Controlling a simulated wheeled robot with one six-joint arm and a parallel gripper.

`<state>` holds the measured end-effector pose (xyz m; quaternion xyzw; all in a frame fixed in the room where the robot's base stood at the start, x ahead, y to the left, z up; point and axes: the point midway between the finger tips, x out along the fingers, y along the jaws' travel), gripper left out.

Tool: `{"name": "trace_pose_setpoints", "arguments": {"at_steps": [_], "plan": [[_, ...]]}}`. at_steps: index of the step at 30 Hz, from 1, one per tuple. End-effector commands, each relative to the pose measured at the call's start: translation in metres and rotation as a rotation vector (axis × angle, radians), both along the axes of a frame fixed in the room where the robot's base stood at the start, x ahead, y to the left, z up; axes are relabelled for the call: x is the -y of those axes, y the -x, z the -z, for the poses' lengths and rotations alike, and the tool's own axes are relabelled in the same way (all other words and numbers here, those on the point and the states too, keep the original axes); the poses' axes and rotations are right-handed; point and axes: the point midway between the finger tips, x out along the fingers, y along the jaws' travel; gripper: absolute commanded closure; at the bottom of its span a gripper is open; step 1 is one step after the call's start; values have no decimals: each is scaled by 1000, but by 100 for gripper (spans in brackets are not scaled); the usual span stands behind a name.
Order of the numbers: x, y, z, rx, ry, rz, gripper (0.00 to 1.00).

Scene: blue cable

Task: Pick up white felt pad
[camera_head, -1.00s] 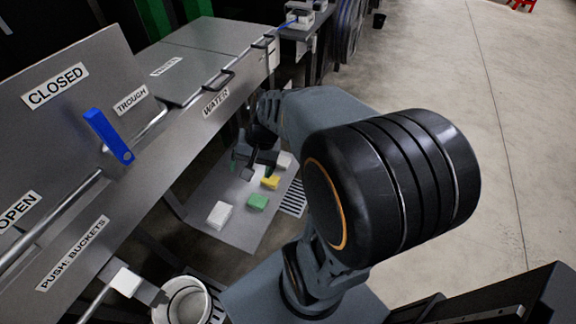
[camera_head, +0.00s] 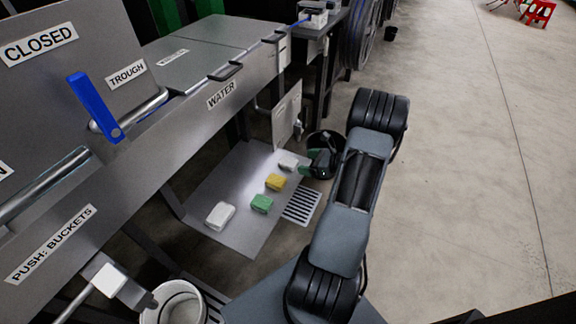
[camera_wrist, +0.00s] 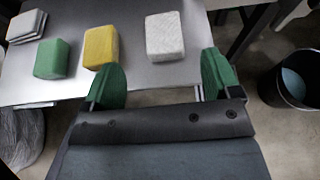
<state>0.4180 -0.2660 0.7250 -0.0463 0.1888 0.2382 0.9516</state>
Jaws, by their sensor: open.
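A white block with a textured face (camera_wrist: 165,36) lies on the grey tray, ahead of my gripper; the head view shows it at the tray's far end (camera_head: 288,162). A second white piece (camera_head: 220,215), at the tray's near end, looks like a layered stack in the wrist view (camera_wrist: 27,25). I cannot tell for sure which is the felt pad. My gripper (camera_wrist: 160,82) is open and empty, its green fingers apart, just short of the textured white block. In the head view my gripper (camera_head: 310,163) is at the tray's right edge.
A yellow block (camera_wrist: 101,46) and a green block (camera_wrist: 52,58) lie between the white pieces on the grey tray (camera_head: 240,180). A dark bin (camera_wrist: 290,88) stands to the right. A white bucket (camera_head: 182,303) and the metal trough (camera_head: 200,60) are to the left.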

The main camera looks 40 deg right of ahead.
Motion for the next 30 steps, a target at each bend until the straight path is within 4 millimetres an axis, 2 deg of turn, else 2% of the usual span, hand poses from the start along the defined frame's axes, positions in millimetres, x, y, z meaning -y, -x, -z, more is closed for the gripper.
{"name": "trace_pose_setpoints", "arguments": {"at_steps": [6, 14, 24, 30], "plan": [[-15, -26, 13, -1, 0, -3, 17], [-21, -38, 18, 0, 1, -3, 17], [-37, -73, 34, 0, 2, -4, 17], [-40, -79, 36, 0, 2, -2, 17]]}}
